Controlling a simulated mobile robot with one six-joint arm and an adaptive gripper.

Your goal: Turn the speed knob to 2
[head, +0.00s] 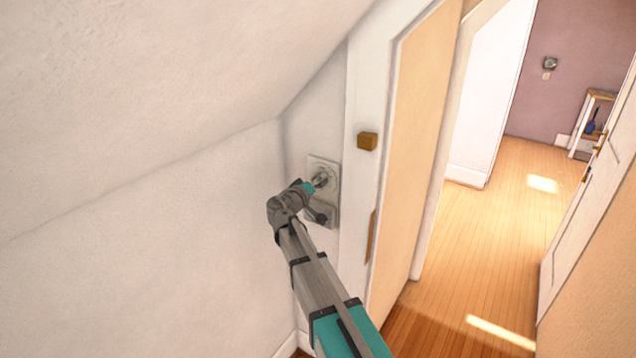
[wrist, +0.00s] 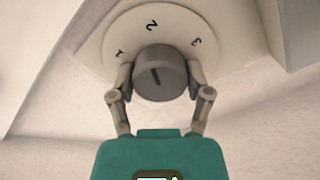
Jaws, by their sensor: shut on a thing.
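The speed knob (wrist: 165,64) is a grey round knob on a pale round dial (wrist: 100,40) marked 1, 2 and 3. A dark line on the knob's face tilts up and left, roughly toward the 2 and perhaps slightly to its 1 side. My gripper (wrist: 160,80) is shut on the knob, with one finger on each side of it. In the head view the dial plate (head: 329,164) is on the narrow wall beside the door frame. My gripper (head: 319,182) reaches it there and hides most of the knob.
A second plate (head: 331,215) sits just below the dial, partly behind my arm. A sloped ceiling (head: 150,90) hangs over the left. Open wooden floor (head: 500,230) lies beyond.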

